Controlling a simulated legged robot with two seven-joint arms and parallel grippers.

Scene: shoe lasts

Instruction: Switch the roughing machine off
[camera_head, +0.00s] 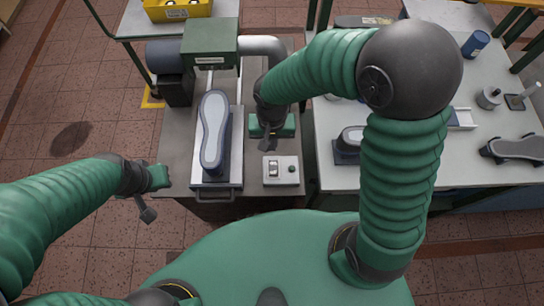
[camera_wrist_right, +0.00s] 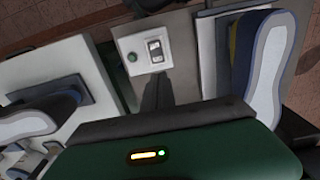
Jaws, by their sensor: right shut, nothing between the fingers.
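The roughing machine has a green housing (camera_head: 209,43), a dark motor (camera_head: 170,62) and a grey pipe, with a shoe on a last (camera_head: 213,130) in its tray. A pale control box (camera_head: 282,171) stands right of the tray, with a rocker switch (camera_head: 273,167) and a round dark button (camera_head: 292,169). The wrist view also shows the box (camera_wrist_right: 143,68), its rocker (camera_wrist_right: 155,50) and its greenish button (camera_wrist_right: 132,57). My right gripper (camera_head: 268,146) is shut and empty, just behind the box; its fingers also show in the wrist view (camera_wrist_right: 157,85). My left gripper (camera_head: 148,214) hangs left of the bench; its jaws are unclear.
A white table (camera_head: 390,180) on the right carries a dark-based last (camera_head: 348,142), a blue can (camera_head: 476,43), a grey pot (camera_head: 489,97) and another shoe form (camera_head: 515,149). A yellow crate (camera_head: 178,9) is at the back. The tray handle (camera_head: 216,195) faces me.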

